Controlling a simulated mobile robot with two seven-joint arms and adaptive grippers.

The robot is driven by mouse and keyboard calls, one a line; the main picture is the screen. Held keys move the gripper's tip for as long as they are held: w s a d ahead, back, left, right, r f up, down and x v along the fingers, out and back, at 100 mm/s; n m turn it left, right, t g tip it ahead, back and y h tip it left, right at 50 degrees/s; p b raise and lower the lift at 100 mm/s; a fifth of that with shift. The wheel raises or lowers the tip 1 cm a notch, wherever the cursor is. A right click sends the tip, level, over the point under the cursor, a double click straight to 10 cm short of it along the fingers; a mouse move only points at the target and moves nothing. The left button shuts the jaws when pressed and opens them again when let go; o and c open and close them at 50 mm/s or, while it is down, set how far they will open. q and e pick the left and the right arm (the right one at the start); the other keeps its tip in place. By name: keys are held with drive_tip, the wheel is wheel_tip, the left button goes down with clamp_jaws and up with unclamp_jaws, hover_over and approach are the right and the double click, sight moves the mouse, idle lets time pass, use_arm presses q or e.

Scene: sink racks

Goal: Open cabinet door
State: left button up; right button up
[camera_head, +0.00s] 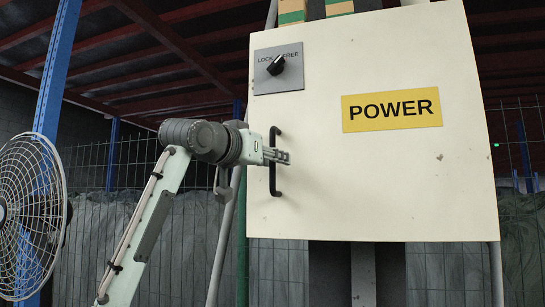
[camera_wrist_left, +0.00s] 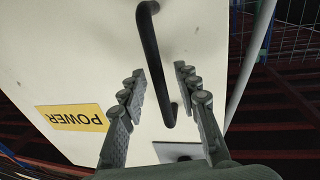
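The cream cabinet door (camera_head: 390,175) looks shut and faces me, with a yellow POWER label (camera_head: 391,109). Its black vertical handle (camera_head: 273,178) is near the door's left edge. A black knob (camera_head: 276,65) sits on a grey LOCK/FREE plate above it, its pointer tilted toward FREE. My left gripper (camera_head: 284,156) is at the handle's middle. In the left wrist view, the open fingers (camera_wrist_left: 160,76) have the black handle (camera_wrist_left: 152,55) between them in the picture, with gaps on both sides. I cannot tell how deep it sits. My right gripper is in neither view.
A white caged fan (camera_head: 32,215) and a blue post (camera_head: 55,75) stand at the left. Wire fencing (camera_head: 100,185) runs behind the cabinet. A pole (camera_head: 222,235) stands left of the cabinet. The space in front of the door's right part looks clear.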

use_arm(q)
drive_tip(key=shift+w+d, duration=0.1)
drive_tip(key=shift+w, duration=0.05)
clamp_jaws()
idle(0.4)
